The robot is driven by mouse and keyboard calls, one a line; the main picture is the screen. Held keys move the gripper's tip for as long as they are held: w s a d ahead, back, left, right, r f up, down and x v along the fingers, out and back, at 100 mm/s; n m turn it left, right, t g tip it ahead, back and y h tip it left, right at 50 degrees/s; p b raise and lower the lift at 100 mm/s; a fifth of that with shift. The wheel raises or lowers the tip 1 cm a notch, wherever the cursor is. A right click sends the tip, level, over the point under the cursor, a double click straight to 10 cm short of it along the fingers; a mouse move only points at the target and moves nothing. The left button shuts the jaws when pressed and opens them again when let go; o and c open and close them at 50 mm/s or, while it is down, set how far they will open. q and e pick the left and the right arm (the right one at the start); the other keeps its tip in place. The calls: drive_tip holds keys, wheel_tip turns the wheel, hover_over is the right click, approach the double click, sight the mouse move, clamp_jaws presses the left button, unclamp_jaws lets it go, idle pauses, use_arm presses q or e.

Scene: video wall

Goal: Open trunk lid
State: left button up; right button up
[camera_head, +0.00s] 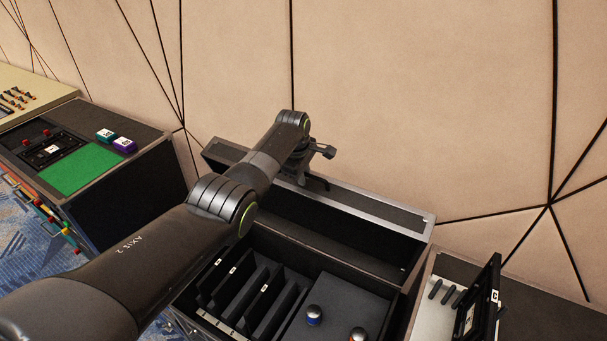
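The trunk (215,322) is a black case with metal edges at the lower middle. Its lid (380,207) stands raised along the back, near the wall, with the inside of the trunk exposed. My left arm crosses over the trunk from the lower left. My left gripper (324,168) is at the lid's top edge, its two fingers apart. I cannot tell whether a finger touches the lid. The arm hides the left part of the lid and some of the interior. My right gripper is not in view.
A case with a green panel (82,168) stands left. An upright black frame (484,298) stands right. The beige wall (430,90) is close behind.

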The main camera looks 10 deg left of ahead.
use_arm(q)
drive_tip(key=shift+o, duration=1.2)
drive_tip(key=shift+f, duration=0.1)
drive_tip(key=shift+r+p, duration=0.3)
drive_tip(key=shift+r, duration=0.35)
drive_tip(key=b+v, duration=0.2)
drive_tip(key=v, duration=1.4)
drive_tip(key=shift+s, duration=0.15)
